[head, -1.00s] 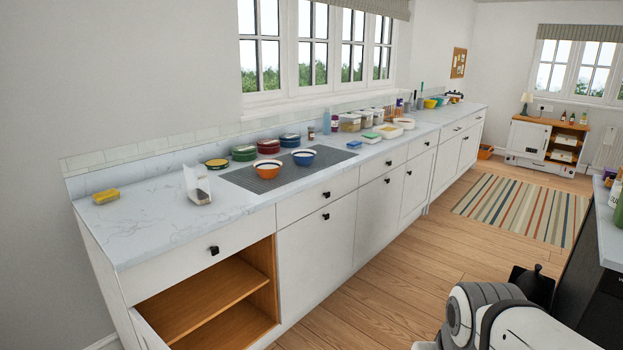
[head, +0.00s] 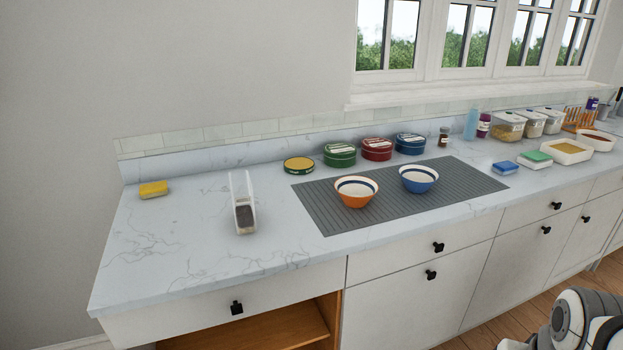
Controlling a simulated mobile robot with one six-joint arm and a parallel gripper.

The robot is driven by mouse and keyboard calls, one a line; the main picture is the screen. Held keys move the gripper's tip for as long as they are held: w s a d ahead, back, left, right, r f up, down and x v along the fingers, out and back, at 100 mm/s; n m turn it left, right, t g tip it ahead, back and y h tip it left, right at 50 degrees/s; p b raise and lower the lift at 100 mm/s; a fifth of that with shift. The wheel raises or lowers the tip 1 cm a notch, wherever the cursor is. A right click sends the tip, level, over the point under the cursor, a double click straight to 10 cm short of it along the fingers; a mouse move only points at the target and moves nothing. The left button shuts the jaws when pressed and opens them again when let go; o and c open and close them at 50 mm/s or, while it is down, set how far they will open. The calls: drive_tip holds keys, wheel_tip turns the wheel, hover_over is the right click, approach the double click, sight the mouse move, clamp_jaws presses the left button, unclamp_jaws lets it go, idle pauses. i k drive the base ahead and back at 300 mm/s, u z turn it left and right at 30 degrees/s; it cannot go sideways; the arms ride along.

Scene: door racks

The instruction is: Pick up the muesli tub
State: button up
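Several clear lidded tubs stand at the back right of the counter: one with yellowish contents (head: 508,127), one beside it (head: 535,123) and another (head: 553,121). Their labels are too small to read, so I cannot tell which one is the muesli tub. They stand upright and close together against the backsplash. My gripper is not in view. Only a white and grey part of my arm shows at the bottom right, well in front of the counter.
Open trays (head: 566,151) and small blue (head: 505,168) and green (head: 536,156) boxes lie before the tubs. Orange (head: 356,193) and blue (head: 418,179) bowls stand on a grey mat (head: 330,220). Tins (head: 376,151) line the back. A scoop (head: 243,218) and yellow sponge (head: 153,189) lie left.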

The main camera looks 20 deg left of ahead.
sight(240, 186)
drive_tip(key=u, duration=0.35)
drive_tip(key=i, duration=0.9)
drive_tip(key=u, duration=0.4)
drive_tip(key=k, duration=0.9)
drive_tip(key=u, duration=0.2)
drive_tip(key=i, duration=1.4)
drive_tip(key=z, duration=0.05)
